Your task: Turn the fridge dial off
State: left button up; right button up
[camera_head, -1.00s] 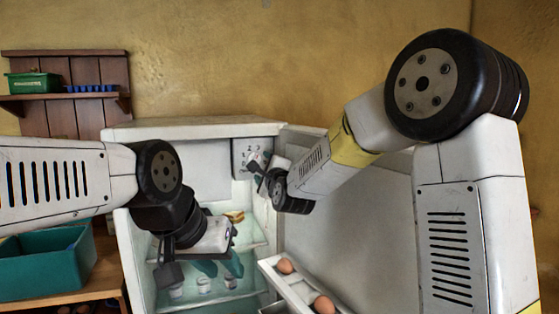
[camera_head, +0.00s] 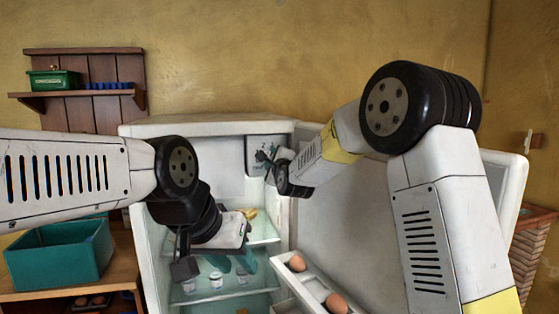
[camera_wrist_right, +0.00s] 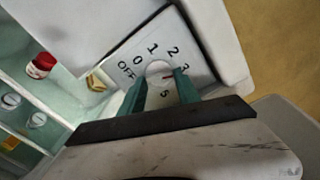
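The fridge dial (camera_wrist_right: 157,69) is a pale round knob on a white panel marked OFF, 0, 1, 2, 3 and 5. In the head view the dial panel (camera_head: 264,143) is partly hidden by my right gripper. My left gripper (camera_head: 233,264) is open and empty, inside the fridge opening over a shelf.
The fridge (camera_head: 205,129) stands open, its door (camera_head: 508,182) swung to the right behind my right arm. Brown eggs (camera_head: 297,263) sit in the door rack. Jars (camera_head: 215,279) stand on a glass shelf below my left gripper. A teal crate (camera_head: 60,255) is at the left.

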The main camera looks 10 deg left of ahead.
grip_shut()
jog(key=shift+n, duration=0.3)
jog(key=n, duration=0.6)
jog(key=shift+r, duration=0.1)
jog(key=n, duration=1.3)
jog(key=shift+s+a+n, duration=0.1)
jog(key=shift+a+n, duration=0.05)
jog(key=shift+n, duration=0.15)
jog(key=n, duration=0.3)
jog(key=shift+n, duration=0.3)
jog(key=shift+a+n, duration=0.1)
jog(key=shift+n, duration=1.4)
